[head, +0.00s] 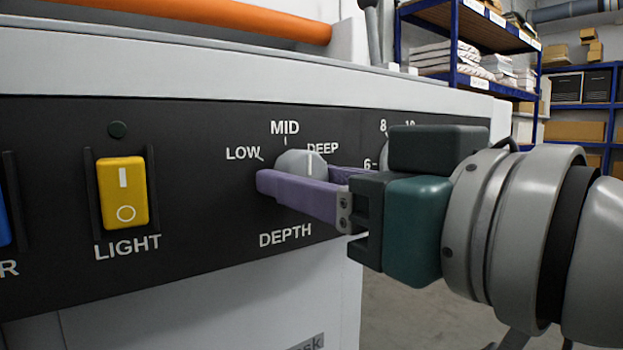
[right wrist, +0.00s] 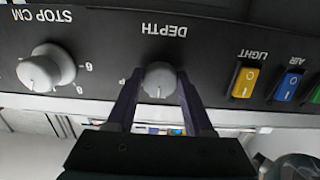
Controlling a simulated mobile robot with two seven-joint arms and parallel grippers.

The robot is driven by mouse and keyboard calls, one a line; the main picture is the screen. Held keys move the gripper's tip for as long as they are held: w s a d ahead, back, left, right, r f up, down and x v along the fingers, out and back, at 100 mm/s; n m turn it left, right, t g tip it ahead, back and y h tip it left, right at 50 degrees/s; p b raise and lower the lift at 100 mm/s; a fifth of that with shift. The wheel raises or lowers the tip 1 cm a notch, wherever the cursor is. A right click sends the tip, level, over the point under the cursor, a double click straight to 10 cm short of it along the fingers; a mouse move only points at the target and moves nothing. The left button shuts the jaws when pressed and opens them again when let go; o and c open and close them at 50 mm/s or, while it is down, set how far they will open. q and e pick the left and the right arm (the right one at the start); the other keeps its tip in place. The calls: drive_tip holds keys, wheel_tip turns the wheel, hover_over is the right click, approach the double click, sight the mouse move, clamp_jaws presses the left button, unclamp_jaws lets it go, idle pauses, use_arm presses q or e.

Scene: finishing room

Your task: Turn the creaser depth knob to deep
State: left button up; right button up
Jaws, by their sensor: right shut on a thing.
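The grey depth knob (head: 292,160) sits on the black panel above the word DEPTH, under the labels LOW, MID and DEEP. Its white pointer line points upward, roughly towards MID; its exact angle is hard to tell. My right gripper (head: 300,178), with purple fingers, is shut on the knob, one finger on each side. In the right wrist view the panel appears upside down, with the knob (right wrist: 159,80) between the fingertips of the right gripper (right wrist: 159,76). The near finger hides the knob's lower part in the head view. My left gripper is out of view.
A yellow LIGHT switch (head: 124,193) is left of the knob, with a blue AIR switch (right wrist: 288,87) beyond it. The STOP CM knob (right wrist: 46,69) is on the other side, mostly hidden by my gripper in the head view. Blue shelving (head: 455,45) stands behind.

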clamp_jaws()
drive_tip(key=m+p, duration=0.4)
drive_tip(key=p, duration=0.1)
drive_tip(key=m+p, duration=0.1)
drive_tip(key=p, duration=0.2)
drive_tip(key=shift+r+m, duration=0.25)
drive_tip(key=shift+m, duration=0.15)
drive_tip(key=shift+f+m+p, duration=0.2)
drive_tip(key=shift+m+p, duration=1.75)
drive_tip(key=shift+m, duration=0.95)
drive_tip(key=o, duration=1.2)
unclamp_jaws()
drive_tip(key=shift+c, duration=0.2)
